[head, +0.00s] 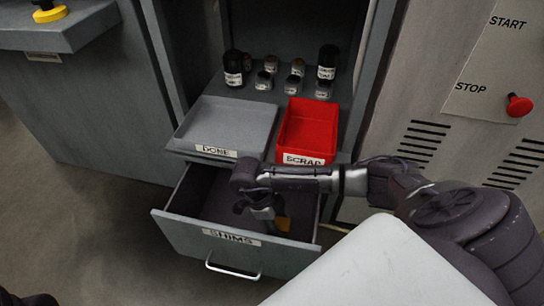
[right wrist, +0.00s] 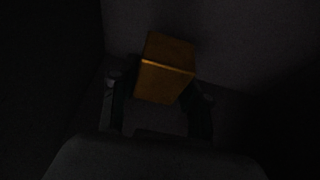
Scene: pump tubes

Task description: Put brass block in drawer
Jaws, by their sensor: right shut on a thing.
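The brass block (right wrist: 165,68) is between the fingers of my right gripper (right wrist: 160,95) in the right wrist view, slightly turned. In the head view my right gripper (head: 264,214) reaches down inside the open drawer (head: 232,251) labelled SHIMS, shut on the block. A small part of the brass block (head: 284,224) shows beside the gripper, within the drawer walls. I cannot tell whether the block touches the drawer floor. My left gripper does not show clearly; only a dark scrap is at the bottom left corner.
Above the drawer, a grey DONE tray (head: 228,122) and a red SCRAP bin (head: 309,130) sit on a shelf. Several small jars and bottles stand behind them. A pale surface (head: 385,265) lies at the front right. A red STOP button (head: 519,105) is at the right.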

